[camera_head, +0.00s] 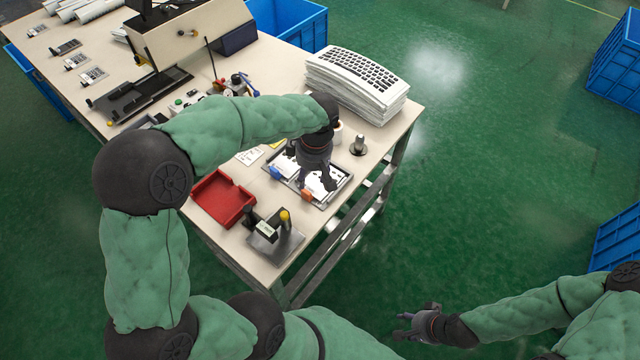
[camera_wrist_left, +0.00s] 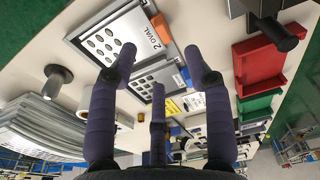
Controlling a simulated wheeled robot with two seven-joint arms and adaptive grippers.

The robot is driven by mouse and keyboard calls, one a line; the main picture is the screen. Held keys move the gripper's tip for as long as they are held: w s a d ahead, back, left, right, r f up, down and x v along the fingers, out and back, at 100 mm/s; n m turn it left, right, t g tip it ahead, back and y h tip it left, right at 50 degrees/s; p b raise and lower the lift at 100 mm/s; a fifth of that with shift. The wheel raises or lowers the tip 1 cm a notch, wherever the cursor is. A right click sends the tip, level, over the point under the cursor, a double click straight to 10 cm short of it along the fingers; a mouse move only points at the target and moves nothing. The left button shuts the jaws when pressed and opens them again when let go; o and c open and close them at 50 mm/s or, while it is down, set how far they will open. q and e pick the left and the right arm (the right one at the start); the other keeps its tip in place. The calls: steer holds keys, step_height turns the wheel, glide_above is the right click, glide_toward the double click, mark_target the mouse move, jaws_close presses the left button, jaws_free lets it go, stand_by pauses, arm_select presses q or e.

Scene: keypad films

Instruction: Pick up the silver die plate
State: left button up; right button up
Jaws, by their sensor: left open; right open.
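A silver die plate (camera_wrist_left: 108,42) with oval holes and a "2 OVAL" label lies flat on the table in the left wrist view. In the head view it appears as the nearer pale plate (camera_head: 322,187) and is partly covered by my gripper. A second plate (camera_wrist_left: 157,78) with angular holes lies beside it, partly behind my fingers. My left gripper (camera_head: 315,180) is open above the plates, its fingers (camera_wrist_left: 160,62) spread and empty. I cannot tell whether a fingertip touches a plate. My right gripper (camera_head: 405,326) is open and empty over the floor, away from the table.

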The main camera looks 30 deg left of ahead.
arm_select(q)
steer(key=b, duration=0.1)
glide_above(308, 192)
steer(key=f, duration=0.4)
steer(key=shift+d+f, duration=0.15)
steer(key=shift+d, duration=0.2)
steer(key=f+b, duration=0.1)
steer(key=f, duration=0.1)
steer(key=a+f+b, duration=0.1)
steer(key=f, duration=0.2)
steer(key=shift+w+b, duration=0.2)
steer(key=shift+b, duration=0.1)
steer(key=shift+r, duration=0.1)
jaws_close()
